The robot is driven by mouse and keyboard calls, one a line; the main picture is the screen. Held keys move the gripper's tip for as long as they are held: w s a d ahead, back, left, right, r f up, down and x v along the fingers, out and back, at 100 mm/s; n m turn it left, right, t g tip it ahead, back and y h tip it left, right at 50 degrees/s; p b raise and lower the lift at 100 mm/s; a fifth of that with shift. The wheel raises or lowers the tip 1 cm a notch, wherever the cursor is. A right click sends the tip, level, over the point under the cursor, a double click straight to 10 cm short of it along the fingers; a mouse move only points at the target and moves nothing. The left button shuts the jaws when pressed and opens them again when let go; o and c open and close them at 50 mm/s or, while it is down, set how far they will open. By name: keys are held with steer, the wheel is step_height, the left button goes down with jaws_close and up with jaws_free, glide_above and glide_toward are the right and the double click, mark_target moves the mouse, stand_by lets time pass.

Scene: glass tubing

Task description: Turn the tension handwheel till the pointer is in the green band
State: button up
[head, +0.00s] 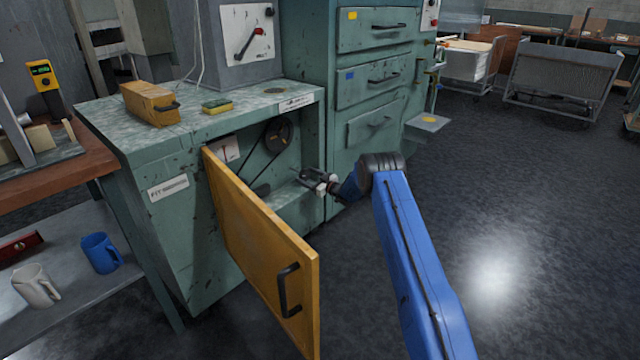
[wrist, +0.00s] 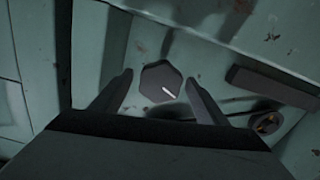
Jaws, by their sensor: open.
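A dark many-sided knob with a white mark, which looks like the handwheel (wrist: 160,80), sits inside the open cabinet (head: 170,225). In the wrist view my gripper (wrist: 158,84) is open, with one finger on each side of the knob. I cannot tell whether the fingers touch it. In the head view my gripper (head: 312,178) is at the right side of the cabinet opening, and the knob cannot be made out there. A white gauge plate with a red pointer (head: 226,149) is on the inner back wall. Its green band cannot be made out.
The yellow door (head: 255,240) stands open at the left of my arm. A pulley with a belt (head: 277,136) is inside the cabinet. A drawer cabinet (head: 375,85) adjoins.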

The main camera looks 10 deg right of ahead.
steer(key=v, duration=1.6)
steer(key=shift+s, duration=0.2)
steer(key=shift+d, duration=0.15)
steer(key=shift+r, duration=0.1)
